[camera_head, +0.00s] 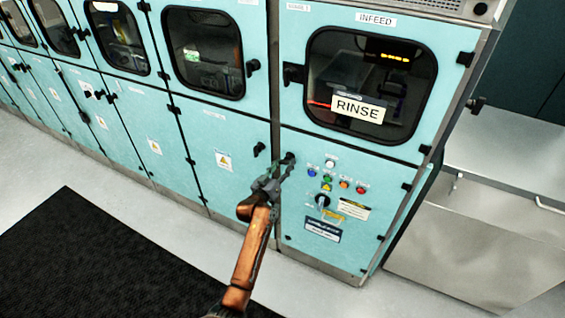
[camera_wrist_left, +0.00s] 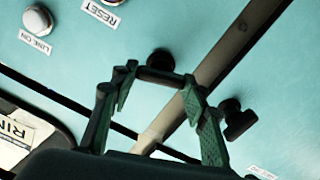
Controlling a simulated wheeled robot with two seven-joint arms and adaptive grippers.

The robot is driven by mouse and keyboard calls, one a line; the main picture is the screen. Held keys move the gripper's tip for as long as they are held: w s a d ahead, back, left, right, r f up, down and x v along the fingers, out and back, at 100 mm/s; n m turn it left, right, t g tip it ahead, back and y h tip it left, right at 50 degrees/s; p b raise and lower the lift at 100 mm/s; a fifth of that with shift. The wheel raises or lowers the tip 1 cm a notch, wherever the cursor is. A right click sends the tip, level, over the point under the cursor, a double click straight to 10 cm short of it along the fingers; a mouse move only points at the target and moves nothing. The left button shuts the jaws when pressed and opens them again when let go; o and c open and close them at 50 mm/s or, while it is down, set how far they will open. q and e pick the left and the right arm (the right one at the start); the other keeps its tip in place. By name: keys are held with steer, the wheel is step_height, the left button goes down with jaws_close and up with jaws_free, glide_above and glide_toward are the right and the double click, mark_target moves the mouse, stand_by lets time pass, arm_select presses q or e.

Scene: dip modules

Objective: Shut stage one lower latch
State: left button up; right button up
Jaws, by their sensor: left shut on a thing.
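The lower latch (camera_head: 289,157) is a black handle at the upper left corner of the turquoise lower door with the buttons, below the rinse window. In the left wrist view its round black pivot (camera_wrist_left: 160,60) shows just beyond the fingertips, and a dark bar spans between the green finger pads. My left gripper (camera_head: 283,170) reaches up to it in the head view and is shut on this handle. In the left wrist view the fingers (camera_wrist_left: 162,88) stand on either side of the bar. The fingers hide part of the handle in the head view. My right gripper is not seen.
A second black latch (camera_head: 259,149) is close by on the neighbouring door, across the grey post; it also shows in the left wrist view (camera_wrist_left: 238,120). Coloured buttons (camera_head: 328,177) and a rotary switch (camera_head: 322,201) are right of the gripper. A black mat (camera_head: 110,255) lies on the floor.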

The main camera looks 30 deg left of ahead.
arm_select(q)
steer(key=n+p, duration=0.2)
steer(key=n, duration=0.1)
steer(key=shift+a+r, duration=0.1)
steer(key=shift+r, duration=0.15)
steer(key=n+p, duration=0.2)
steer(key=n, duration=0.1)
steer(key=shift+f+n+p, duration=0.1)
steer(key=shift+n+p, duration=0.2)
steer(key=shift+p, duration=0.05)
steer(key=n+p, duration=0.1)
steer(key=n, duration=0.2)
steer(key=shift+f+p, duration=0.1)
steer(key=shift+p, duration=0.25)
steer(key=n+p, duration=0.1)
steer(key=n, duration=0.3)
steer(key=shift+f+n, duration=0.15)
steer(key=shift+n, duration=0.15)
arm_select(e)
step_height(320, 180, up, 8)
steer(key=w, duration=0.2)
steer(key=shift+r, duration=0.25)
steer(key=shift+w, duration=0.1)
arm_select(q)
steer(key=o, duration=1.2)
steer(key=shift+c, duration=0.2)
steer(key=shift+s+f, duration=0.1)
